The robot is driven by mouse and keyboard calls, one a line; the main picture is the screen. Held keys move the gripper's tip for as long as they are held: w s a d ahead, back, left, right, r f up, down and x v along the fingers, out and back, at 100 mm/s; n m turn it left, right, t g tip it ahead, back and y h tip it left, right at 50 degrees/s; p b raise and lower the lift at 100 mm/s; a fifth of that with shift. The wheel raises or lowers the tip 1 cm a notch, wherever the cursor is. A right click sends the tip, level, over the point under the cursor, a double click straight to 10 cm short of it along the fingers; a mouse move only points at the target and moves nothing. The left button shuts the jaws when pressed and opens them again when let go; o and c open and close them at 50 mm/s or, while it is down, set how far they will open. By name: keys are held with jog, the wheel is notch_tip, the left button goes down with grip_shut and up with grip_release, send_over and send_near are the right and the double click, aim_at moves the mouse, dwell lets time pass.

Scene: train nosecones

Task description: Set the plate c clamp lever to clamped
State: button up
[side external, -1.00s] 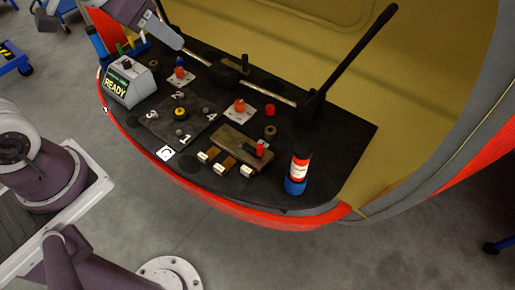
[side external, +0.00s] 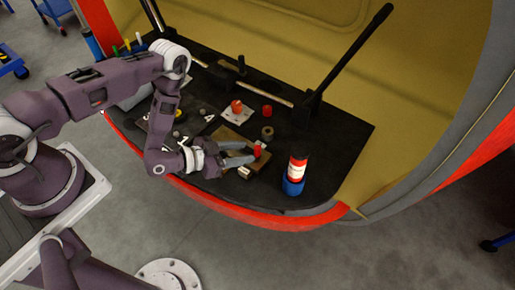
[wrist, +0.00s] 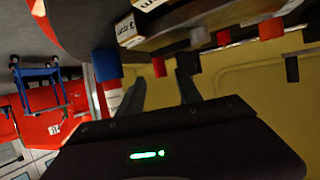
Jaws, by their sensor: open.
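In the side view the brown plate (side external: 228,135) lies on the black deck, partly covered by my gripper. A lever with a red knob (side external: 257,151) stands at its right end. My gripper (side external: 254,152) reaches in from the left, low over the plate. Its fingers are apart and their tips are close to the red knob; I cannot tell whether they touch it. In the wrist view, which looks upside down, the open fingers (wrist: 160,88) have a red piece (wrist: 158,66) showing between them. White-labelled blocks (side external: 244,172) sit at the plate's front edge, partly hidden.
A red, white and blue bottle (side external: 295,173) stands right of my gripper; it shows in the wrist view (wrist: 107,66). An orange knob on a white plate (side external: 237,109) and a loose ring (side external: 267,132) lie behind. A tall black lever (side external: 345,62) rises at the right.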

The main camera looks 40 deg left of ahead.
aim_at(258, 147)
jog(key=x, duration=0.5)
jog(key=shift+w+d+f, duration=0.15)
jog(key=shift+w, duration=0.2)
grip_shut()
dwell(1.0)
